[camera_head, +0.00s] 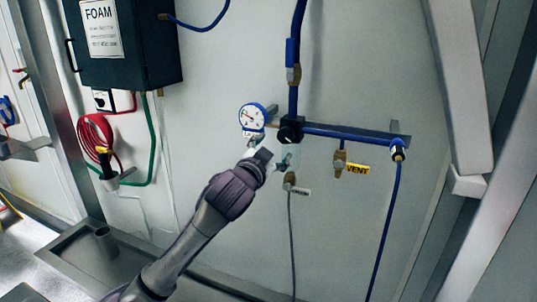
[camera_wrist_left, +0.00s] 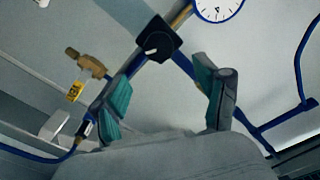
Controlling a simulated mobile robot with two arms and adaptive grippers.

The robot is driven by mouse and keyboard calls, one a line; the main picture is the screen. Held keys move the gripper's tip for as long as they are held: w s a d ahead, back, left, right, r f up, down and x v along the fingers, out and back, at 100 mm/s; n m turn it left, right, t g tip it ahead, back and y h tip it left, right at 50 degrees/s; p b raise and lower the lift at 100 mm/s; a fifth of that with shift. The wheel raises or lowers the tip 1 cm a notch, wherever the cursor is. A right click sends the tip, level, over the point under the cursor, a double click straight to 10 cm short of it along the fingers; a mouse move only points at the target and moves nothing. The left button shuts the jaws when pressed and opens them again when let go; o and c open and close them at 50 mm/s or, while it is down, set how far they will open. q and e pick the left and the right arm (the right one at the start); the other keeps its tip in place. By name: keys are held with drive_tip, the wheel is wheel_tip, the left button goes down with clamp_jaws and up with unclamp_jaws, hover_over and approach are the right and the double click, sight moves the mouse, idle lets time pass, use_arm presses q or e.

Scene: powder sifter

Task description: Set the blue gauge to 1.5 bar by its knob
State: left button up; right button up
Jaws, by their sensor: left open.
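The blue-rimmed gauge (camera_head: 252,118) has a white dial and hangs on the wall's blue pipework. Its needle reading is too small to tell. The black knob (camera_head: 290,132) sits just right of the gauge, at the pipe junction. My left gripper (camera_head: 284,162) is just below the knob, its fingers small and partly hidden by my wrist. In the left wrist view, my left gripper (camera_wrist_left: 163,84) is open and empty with teal pads. The knob (camera_wrist_left: 157,40) with its white mark lies beyond the fingertips, apart from them. The gauge (camera_wrist_left: 217,7) is cut off at the top edge.
A brass valve with a yellow VENT tag (camera_head: 357,169) hangs right of the knob. A blue hose (camera_head: 383,230) and a thin grey hose (camera_head: 292,240) hang below. A dark FOAM box (camera_head: 125,45) is at upper left. The wall right of the gauge pipes is mostly bare.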

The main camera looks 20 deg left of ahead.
use_arm(q)
drive_tip(key=shift+s, duration=1.35)
drive_tip(key=shift+f, duration=0.15)
